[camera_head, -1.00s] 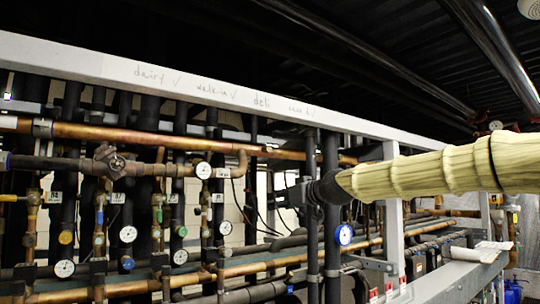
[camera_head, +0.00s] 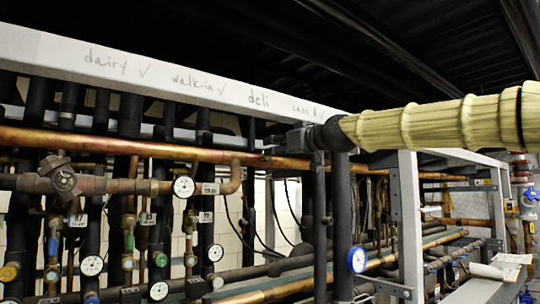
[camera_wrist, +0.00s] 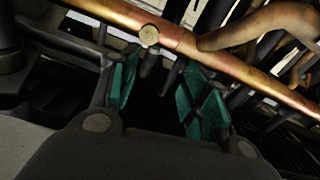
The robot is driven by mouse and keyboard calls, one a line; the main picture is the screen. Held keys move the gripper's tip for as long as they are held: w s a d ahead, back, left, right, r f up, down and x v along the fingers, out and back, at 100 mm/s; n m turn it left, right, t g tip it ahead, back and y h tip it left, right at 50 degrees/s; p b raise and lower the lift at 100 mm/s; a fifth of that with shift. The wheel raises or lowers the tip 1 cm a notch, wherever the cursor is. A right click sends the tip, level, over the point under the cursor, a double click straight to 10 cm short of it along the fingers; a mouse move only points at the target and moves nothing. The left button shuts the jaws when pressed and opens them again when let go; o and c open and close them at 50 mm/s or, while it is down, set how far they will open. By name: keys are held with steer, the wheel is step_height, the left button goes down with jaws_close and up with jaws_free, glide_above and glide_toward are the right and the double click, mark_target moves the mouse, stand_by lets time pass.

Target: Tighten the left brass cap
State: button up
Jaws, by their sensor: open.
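A round, pale brass-coloured cap (camera_wrist: 149,35) sits on the copper pipe (camera_wrist: 185,42) in the wrist view. I cannot tell whether it is the left cap, and I see no second one there. My gripper (camera_wrist: 160,88) is open and empty, its green finger pads apart; the cap lies beyond the fingertips, between them in the picture and not touched. In the head view my gripper (camera_head: 272,142) is small and dark, in front of the long copper pipe (camera_head: 120,143). The cap cannot be made out there.
A white beam (camera_head: 180,75) with handwritten labels runs above the pipes. Black vertical pipes (camera_head: 341,210), gauges (camera_head: 184,187) and valves crowd the rack. A bent copper pipe (camera_wrist: 262,22) is close at the right in the wrist view. Papers (camera_head: 498,268) lie at the lower right.

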mark_target(269, 157)
steer(key=w+a+f, duration=0.1)
steer(key=w, duration=0.2)
steer(key=w+a+f+p, duration=0.1)
steer(key=w, duration=0.3)
steer(key=w+a+f, duration=0.1)
steer(key=w, duration=0.2)
steer(key=shift+w+p, duration=0.3)
steer(key=shift+w, duration=0.05)
steer(key=shift+s+d+r, duration=0.1)
steer(key=shift+s+d, duration=0.05)
steer(key=shift+d, duration=0.15)
steer(key=s, duration=0.1)
steer(key=s+r, duration=0.1)
steer(key=s, duration=0.1)
steer(key=shift+s+a+r, duration=0.3)
steer(key=shift+s+r, duration=0.05)
steer(key=shift+r, duration=0.05)
steer(key=shift+c, duration=0.3)
steer(key=c, duration=0.3)
steer(key=shift+w+d+f, duration=0.35)
steer(key=shift+w+f, duration=0.25)
steer(key=shift+w, duration=0.25)
jaws_close()
steer(key=shift+s+a+r, duration=0.15)
steer(key=shift+s+a, duration=0.05)
steer(key=shift+a, duration=0.1)
steer(key=shift+w+d, duration=0.1)
steer(key=shift+d, duration=0.05)
